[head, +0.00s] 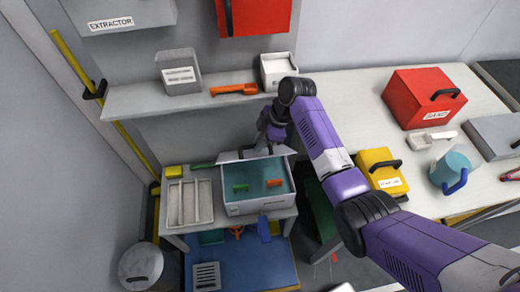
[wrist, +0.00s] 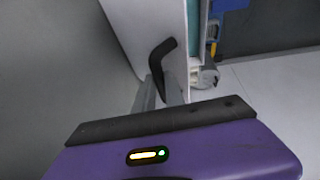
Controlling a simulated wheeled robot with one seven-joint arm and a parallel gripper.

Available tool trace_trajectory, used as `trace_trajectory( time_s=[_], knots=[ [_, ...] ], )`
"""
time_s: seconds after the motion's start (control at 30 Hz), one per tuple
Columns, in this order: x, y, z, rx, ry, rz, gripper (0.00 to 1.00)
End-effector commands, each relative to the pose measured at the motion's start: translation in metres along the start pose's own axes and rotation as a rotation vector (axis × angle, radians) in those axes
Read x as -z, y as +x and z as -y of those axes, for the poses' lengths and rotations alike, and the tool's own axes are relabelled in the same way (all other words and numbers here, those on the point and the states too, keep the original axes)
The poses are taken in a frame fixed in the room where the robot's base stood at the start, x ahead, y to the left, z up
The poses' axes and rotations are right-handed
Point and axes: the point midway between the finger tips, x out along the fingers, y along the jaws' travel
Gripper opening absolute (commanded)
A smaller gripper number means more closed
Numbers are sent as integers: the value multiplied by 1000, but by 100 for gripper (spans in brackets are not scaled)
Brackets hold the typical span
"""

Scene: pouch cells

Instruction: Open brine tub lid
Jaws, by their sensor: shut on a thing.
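The brine tub (head: 258,207) is a pale box on a small table, with teal liquid inside and a green and an orange piece in it. Its pale lid (head: 228,156) stands raised along the tub's back edge, so the inside shows. My gripper (head: 247,150) is behind the lid, partly hidden by it and by my arm. In the wrist view the lid (wrist: 135,25) bears a black bent handle (wrist: 160,55). My gripper's grey fingers (wrist: 160,92) are shut on that handle.
A slatted pale tray (head: 189,203) stands left of the tub. The shelf (head: 135,98) above carries a grey box, an orange tool and a white bin (head: 277,70). A yellow box (head: 380,168) and a red box (head: 424,98) sit on the right-hand table.

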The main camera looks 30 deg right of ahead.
Motion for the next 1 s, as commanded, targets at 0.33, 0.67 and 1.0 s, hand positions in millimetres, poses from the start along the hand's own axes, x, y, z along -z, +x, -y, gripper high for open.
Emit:
trace_trajectory(
  time_s=[0.33, 0.67, 1.0],
  knots=[
    [-4, 1, -3, -1, 6, 7, 0],
    [-4, 1, -2, 1, 6, 6, 36],
    [-3, -4, -3, 0, 3, 4, 36]
  ],
)
